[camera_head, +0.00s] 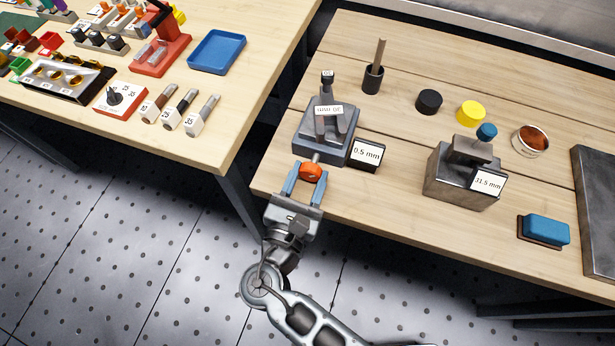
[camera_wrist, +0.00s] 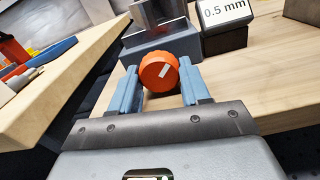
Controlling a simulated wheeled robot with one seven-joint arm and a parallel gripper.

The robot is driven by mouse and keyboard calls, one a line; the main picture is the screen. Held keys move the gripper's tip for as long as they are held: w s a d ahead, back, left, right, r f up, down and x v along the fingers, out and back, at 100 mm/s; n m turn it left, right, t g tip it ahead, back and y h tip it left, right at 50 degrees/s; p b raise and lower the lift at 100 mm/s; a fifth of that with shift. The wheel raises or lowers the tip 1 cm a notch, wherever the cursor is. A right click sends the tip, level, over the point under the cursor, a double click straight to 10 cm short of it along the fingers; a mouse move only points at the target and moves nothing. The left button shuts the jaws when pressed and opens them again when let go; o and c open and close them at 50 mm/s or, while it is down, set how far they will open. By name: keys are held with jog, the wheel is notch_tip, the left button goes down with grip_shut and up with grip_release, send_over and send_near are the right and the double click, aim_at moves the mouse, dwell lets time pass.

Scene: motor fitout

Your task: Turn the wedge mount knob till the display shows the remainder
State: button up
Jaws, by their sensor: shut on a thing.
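The orange knob (camera_head: 311,172) sits on a short shaft at the front of the grey wedge mount (camera_head: 308,143). In the wrist view the knob (camera_wrist: 158,71) carries a white mark slanting up to the right. My gripper (camera_head: 306,176) is shut on the knob, one blue finger on each side; it also shows in the wrist view (camera_wrist: 160,84). The small display (camera_head: 367,154) beside the mount reads 0.5 mm, and it shows in the wrist view (camera_wrist: 226,12).
To the right stands a grey block device (camera_head: 452,187) with a blue knob and a 31.5 mm display. A blue-topped pad (camera_head: 544,231), black and yellow discs, a copper-filled dish (camera_head: 530,139) and a dark cup (camera_head: 373,80) share this table. A second table stands left across a gap.

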jog(key=o, duration=1.1)
jog(key=shift+c, duration=0.2)
jog(key=v, duration=0.8)
jog(key=shift+b, duration=0.45)
